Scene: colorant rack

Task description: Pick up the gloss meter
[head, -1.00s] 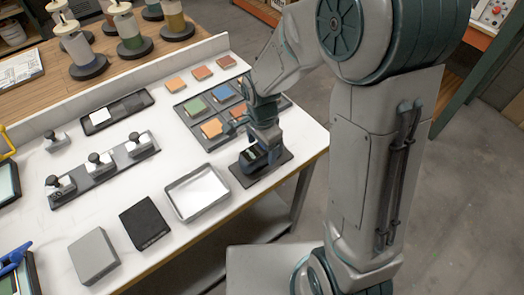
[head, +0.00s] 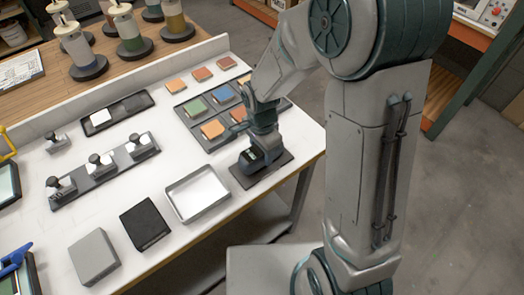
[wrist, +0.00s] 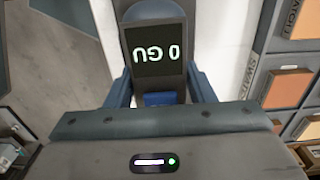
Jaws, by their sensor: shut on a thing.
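The gloss meter (head: 254,158) is a small dark device standing on a dark mat (head: 277,174) near the table's right edge in the head view. In the wrist view, the gloss meter (wrist: 158,50) shows a black display with pale characters that read upside down. My gripper (head: 264,142) is above it, and its blue fingers (wrist: 155,88) lie on both sides of the meter's body, shut on it. The meter's underside is hidden, so I cannot tell whether it touches the mat.
A rack of colour swatches (head: 190,112) lies just behind my gripper. A white-lined tray (head: 197,193), a black box (head: 145,223) and a grey box (head: 94,257) stand to the left. A holder with several knobbed pieces (head: 104,172) is farther left. The table's front edge is close to the mat.

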